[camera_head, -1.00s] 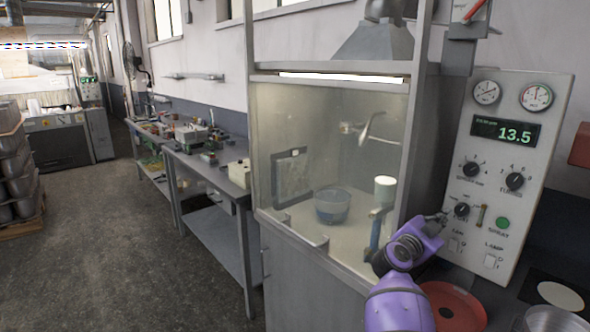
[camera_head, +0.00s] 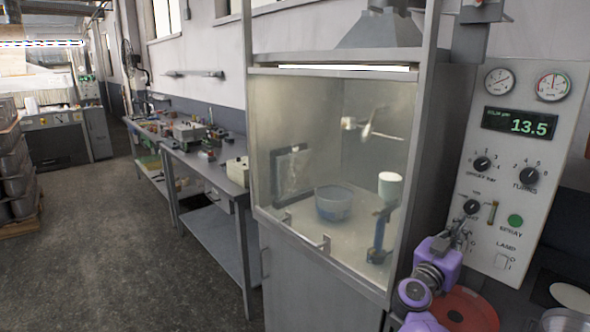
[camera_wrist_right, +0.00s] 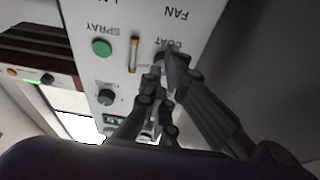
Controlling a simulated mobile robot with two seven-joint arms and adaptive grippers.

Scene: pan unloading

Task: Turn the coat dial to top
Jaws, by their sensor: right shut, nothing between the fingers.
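The coat dial (camera_head: 472,206) is a small black knob low on the pale control panel (camera_head: 490,130). Its pointer is too small to read. My right gripper (camera_head: 465,229) is just below the dial in the head view, fingers up and close together, with nothing held. In the right wrist view, the shut fingers (camera_wrist_right: 164,69) reach up to the panel at the upside-down COAT label. They partly hide the dial (camera_wrist_right: 183,59) there; I cannot tell whether they touch it. My left gripper is not in view.
Above the dial are a pressure knob (camera_head: 483,163), the TURNS knob (camera_head: 528,176) and a display (camera_head: 520,123) reading 13.5. A green SPRAY button (camera_head: 515,221) is to the right. The glass booth (camera_head: 330,150) stands left. A red round tray (camera_head: 468,306) lies below.

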